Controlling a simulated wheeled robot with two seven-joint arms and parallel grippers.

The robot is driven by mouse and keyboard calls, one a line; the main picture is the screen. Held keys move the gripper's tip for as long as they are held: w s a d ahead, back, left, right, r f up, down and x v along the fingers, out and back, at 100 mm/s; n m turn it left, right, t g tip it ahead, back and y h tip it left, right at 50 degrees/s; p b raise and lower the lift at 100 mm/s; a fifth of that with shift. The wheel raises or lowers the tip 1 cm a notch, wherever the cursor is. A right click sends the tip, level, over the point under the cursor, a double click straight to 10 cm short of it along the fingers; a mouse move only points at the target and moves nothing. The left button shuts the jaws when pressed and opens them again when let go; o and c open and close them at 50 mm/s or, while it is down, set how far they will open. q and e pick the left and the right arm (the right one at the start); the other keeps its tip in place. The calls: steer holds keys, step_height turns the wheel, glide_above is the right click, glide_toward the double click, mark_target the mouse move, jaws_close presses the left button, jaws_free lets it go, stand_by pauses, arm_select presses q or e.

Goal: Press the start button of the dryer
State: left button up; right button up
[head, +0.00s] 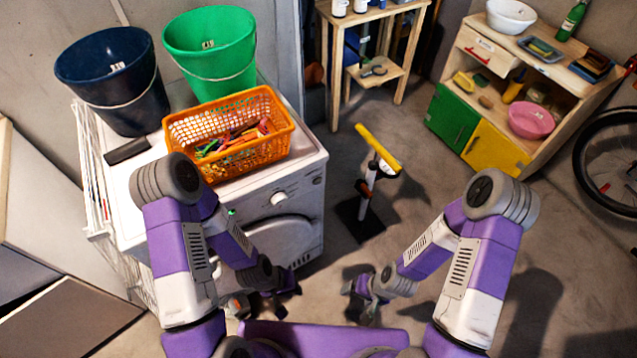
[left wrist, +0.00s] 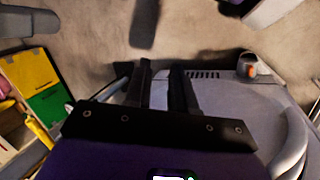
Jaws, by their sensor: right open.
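The dryer (head: 305,172) is the white machine at the left in the head view, with a round door low on its front. A small green spot (head: 231,212), perhaps the start button, shows on its front panel beside my left arm. A round knob (head: 278,199) is to its right. My left gripper (head: 287,285) is low in front of the dryer, apart from the panel. In the left wrist view its two dark fingers (left wrist: 162,68) stand a little apart with nothing between them. My right gripper (head: 358,290) is open and empty, low over the floor.
On the dryer stand a dark blue bucket (head: 112,80), a green bucket (head: 211,50) and an orange basket (head: 278,138) of clothespins. A yellow-topped stand (head: 378,148) is to the right. A cabinet (head: 520,62) stands at the back right.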

arm_select(q)
jaws_close()
stand_by(1.4)
